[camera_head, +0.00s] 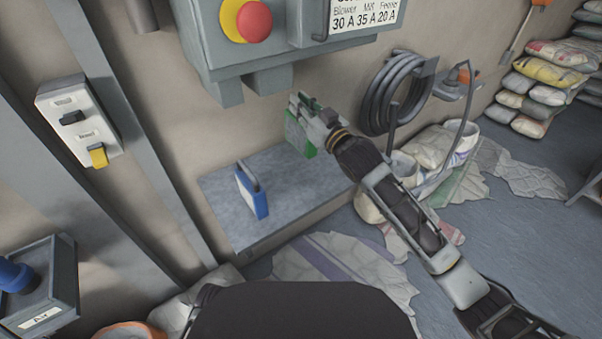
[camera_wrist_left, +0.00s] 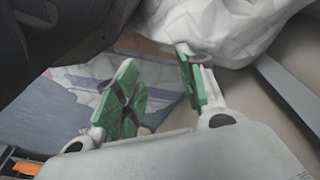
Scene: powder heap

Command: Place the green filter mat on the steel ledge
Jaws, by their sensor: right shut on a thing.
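The green filter mat (camera_head: 299,137) is in my right gripper (camera_head: 312,118), which is shut on it. The mat hangs upright below the fingers at the back right part of the steel ledge (camera_head: 310,185). I cannot tell whether its lower edge touches the ledge. The gripper covers part of the mat. My left gripper (camera_wrist_left: 156,62) shows only in the left wrist view. Its green-padded fingers are apart with nothing between them.
A grey control box (camera_head: 270,52) with a red button overhangs the ledge. A coiled hose (camera_head: 398,92) hangs on the right. Crumpled sacks (camera_head: 340,262) lie on the floor.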

